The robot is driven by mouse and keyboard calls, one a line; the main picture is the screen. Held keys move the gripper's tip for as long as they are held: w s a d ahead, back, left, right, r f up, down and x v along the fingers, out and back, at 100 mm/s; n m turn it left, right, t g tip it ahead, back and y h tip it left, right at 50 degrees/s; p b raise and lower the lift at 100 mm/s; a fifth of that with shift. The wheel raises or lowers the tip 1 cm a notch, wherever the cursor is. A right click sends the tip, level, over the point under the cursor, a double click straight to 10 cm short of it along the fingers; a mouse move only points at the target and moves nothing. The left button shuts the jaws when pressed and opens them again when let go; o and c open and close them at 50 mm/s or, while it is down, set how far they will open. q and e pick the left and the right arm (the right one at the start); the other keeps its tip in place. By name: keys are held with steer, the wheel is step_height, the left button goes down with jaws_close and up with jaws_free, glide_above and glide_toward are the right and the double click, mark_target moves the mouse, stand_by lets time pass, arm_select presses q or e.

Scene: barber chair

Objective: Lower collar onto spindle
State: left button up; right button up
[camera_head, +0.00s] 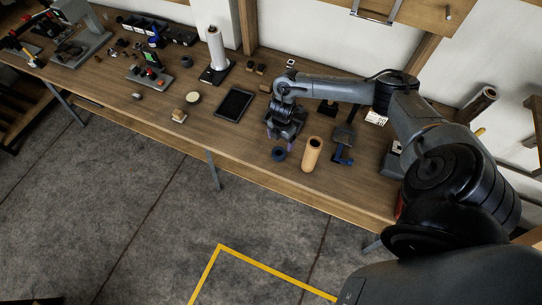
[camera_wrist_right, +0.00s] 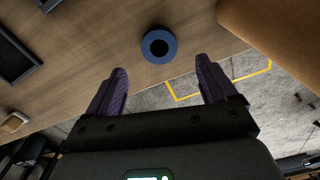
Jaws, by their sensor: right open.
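A blue ring (camera_head: 278,154), which looks like the collar, lies flat on the wooden bench near its front edge. It also shows in the right wrist view (camera_wrist_right: 159,45), with a dark hole in its middle. My right gripper (camera_head: 284,138) is low over the bench beside the ring. Its two purple fingers are spread with nothing between them, and the ring is beyond the fingertips in the wrist view. A pale upright cylinder on a black base (camera_head: 215,52), perhaps the spindle, stands at the back of the bench. My left gripper is out of view.
A blue clamp-like tool (camera_head: 342,153) is further right. A black tablet (camera_head: 234,104) and a round tin (camera_head: 193,98) lie to the left. The bench's front edge is close to the ring.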

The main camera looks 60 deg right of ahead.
mark_target(279, 150)
steer(key=shift+w+a+f, duration=0.1)
steer(key=shift+f, duration=2.15)
steer(key=shift+w+a+f, duration=0.1)
steer(key=shift+f, duration=2.15)
steer(key=c, duration=1.1)
steer(key=shift+r, duration=0.15)
